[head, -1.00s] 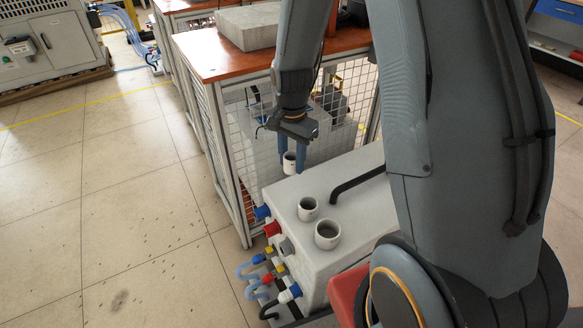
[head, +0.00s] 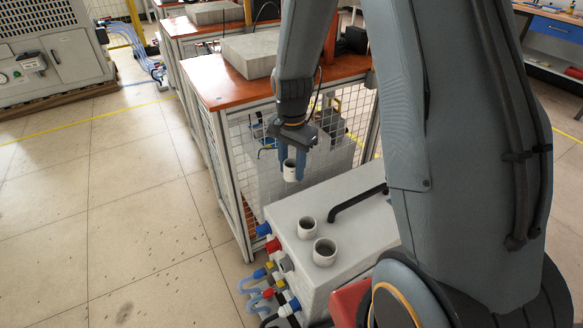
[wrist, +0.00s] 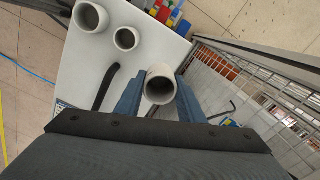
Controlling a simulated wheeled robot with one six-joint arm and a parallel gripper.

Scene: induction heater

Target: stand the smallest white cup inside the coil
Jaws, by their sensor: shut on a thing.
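My gripper (head: 291,177) is shut on a small white cup (head: 290,171), the smallest of the three cups in view. The cup is upright between the two blue fingers, above the far end of a white box. In the wrist view the same cup (wrist: 160,71) shows its open mouth, with my gripper's fingers (wrist: 159,88) on both sides. A medium white cup (head: 307,229) and a larger white cup (head: 325,253) stand on the box top. Both also show at the upper left of the wrist view. I cannot make out the coil in any view.
The white box (head: 358,218) has a black handle (head: 355,202) on top and coloured plugs with hoses on its left side. Behind it stands a mesh-sided table (head: 213,90) with an orange-brown top and a grey slab (head: 250,52). Open tiled floor lies left.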

